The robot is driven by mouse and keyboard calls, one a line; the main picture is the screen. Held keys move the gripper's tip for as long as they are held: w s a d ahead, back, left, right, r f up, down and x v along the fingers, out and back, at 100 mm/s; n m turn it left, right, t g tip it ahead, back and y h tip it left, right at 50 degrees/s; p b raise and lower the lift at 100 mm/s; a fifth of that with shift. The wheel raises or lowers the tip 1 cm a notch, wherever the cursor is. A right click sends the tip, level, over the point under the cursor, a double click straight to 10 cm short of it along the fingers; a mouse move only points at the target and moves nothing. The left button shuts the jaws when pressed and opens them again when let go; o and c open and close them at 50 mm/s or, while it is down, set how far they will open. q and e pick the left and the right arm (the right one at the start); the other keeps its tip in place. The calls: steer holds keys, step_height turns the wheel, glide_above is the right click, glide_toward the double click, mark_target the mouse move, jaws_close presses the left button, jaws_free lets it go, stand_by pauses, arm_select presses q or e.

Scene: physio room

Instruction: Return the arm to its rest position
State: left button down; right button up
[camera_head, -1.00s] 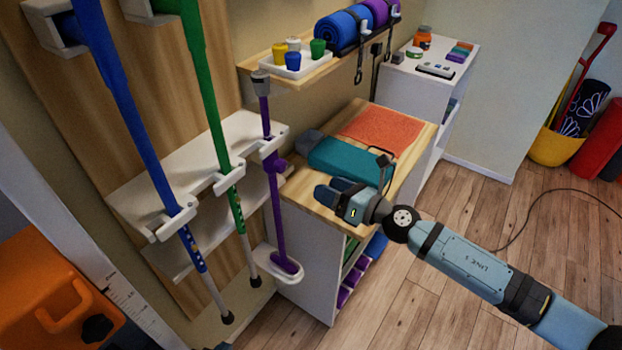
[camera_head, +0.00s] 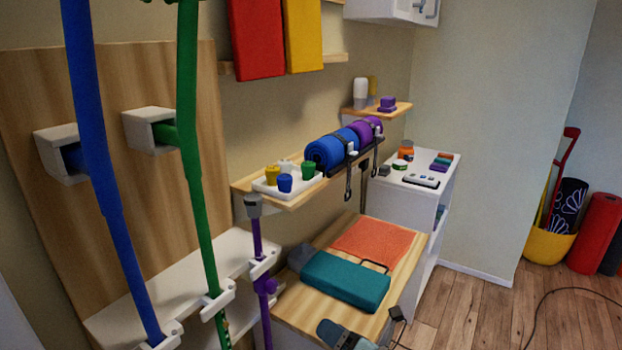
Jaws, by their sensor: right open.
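The rest of my right arm is cut off below the frame. A teal cushion (camera_head: 347,283) lies on the cabinet top, just beyond the gripper in the picture. My left gripper is not in view.
A narrow shelf (camera_head: 262,192) with cups and rolled mats is above the cabinet. Wooden floor at right (camera_head: 480,310) is mostly clear, with a cable on it.

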steer(key=s+d+f+m+g+h, duration=0.1)
steer(key=s+d+f+m+h, duration=0.35)
steer(key=s+f+m, duration=0.5)
steer(key=s+d+f+m+h, duration=0.4)
steer(key=s+m, duration=0.3)
steer(key=m, duration=0.5)
steer(key=s+d+f+m+g+h, duration=0.1)
steer(key=s+d+f+m+h, duration=0.2)
steer(key=s+d+f+m, duration=0.6)
step_height(320, 180, up, 14)
steer(key=w+a+m+p, duration=0.1)
steer(key=a+p, duration=0.1)
steer(key=p, duration=1)
steer(key=shift+a+m+t, duration=0.3)
steer(key=shift+a+m, duration=0.05)
steer(key=shift+w+y, duration=0.1)
steer(key=shift+y, duration=0.15)
